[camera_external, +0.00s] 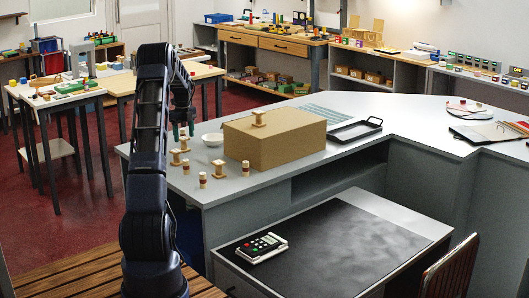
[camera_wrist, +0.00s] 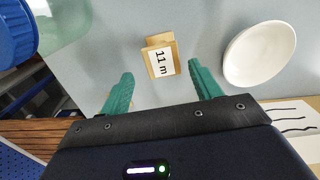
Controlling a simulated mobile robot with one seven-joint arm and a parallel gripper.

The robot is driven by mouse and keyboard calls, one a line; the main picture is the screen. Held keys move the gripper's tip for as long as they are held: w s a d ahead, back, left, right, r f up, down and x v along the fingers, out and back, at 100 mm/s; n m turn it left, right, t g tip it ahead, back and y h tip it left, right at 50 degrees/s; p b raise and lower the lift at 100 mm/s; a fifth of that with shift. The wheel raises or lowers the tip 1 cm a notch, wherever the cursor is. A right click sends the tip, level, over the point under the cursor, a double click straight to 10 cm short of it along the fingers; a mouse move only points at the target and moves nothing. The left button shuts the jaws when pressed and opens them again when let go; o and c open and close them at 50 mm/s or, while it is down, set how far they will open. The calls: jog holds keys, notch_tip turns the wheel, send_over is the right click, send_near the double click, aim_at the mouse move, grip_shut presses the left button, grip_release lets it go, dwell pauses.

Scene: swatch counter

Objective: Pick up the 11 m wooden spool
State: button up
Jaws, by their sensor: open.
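The wooden spool labelled "11 m" (camera_wrist: 160,58) is in the upper middle of the wrist view, its label facing the camera. My gripper (camera_wrist: 161,70) is open, with its two teal fingers apart and the spool showing in the gap near and beyond their tips. I see no contact. In the external view my gripper (camera_external: 183,130) points down over the counter's left part. A spool (camera_external: 184,143) stands just below it, near the white bowl; its label cannot be read there, so I cannot be sure that it is the same spool.
The white bowl (camera_wrist: 258,53) is close right of the spool. A blue-lidded jar (camera_wrist: 16,28) is at upper left. Several other spools, such as one in front (camera_external: 220,168), stand on the grey counter (camera_external: 290,185). A large brown box (camera_external: 275,145) carries another spool (camera_external: 258,117).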

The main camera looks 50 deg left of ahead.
aim_at(185, 138)
jog(key=shift+w+a+f, duration=0.1)
jog(key=shift+w+f, duration=0.05)
jog(key=shift+f, duration=1.2)
jog(key=shift+w+a+f, duration=0.1)
jog(key=shift+f, duration=1.2)
jog(key=shift+c, duration=0.4)
jog(key=c, duration=1)
